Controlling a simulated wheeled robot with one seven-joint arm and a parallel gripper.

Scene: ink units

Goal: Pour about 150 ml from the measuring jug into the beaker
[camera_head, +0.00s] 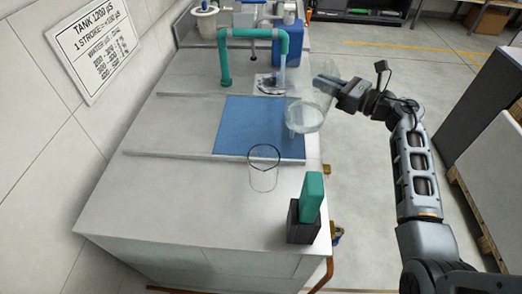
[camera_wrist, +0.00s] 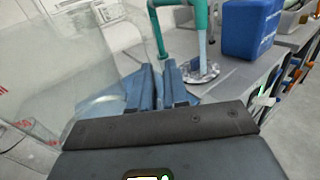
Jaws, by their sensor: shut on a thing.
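The clear measuring jug (camera_head: 304,118) is held in the air above the right edge of the counter, over the blue mat's right side. Pale liquid seems to show in it; its exact tilt is hard to tell. My gripper (camera_head: 328,84) is shut on the jug from its right side. In the wrist view the jug (camera_wrist: 75,75) fills the left, with red marks on its wall, beside my gripper's fingers (camera_wrist: 160,88). The clear beaker (camera_head: 264,180) with a dark rim stands upright on the counter, nearer and left of the jug, apart from it. It looks empty.
A blue mat (camera_head: 240,128) lies behind the beaker. A teal pipe frame (camera_head: 252,33) and a blue container (camera_head: 290,45) stand at the back. A teal item in a black holder (camera_head: 305,220) stands at the front right corner. The counter left of the beaker is clear.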

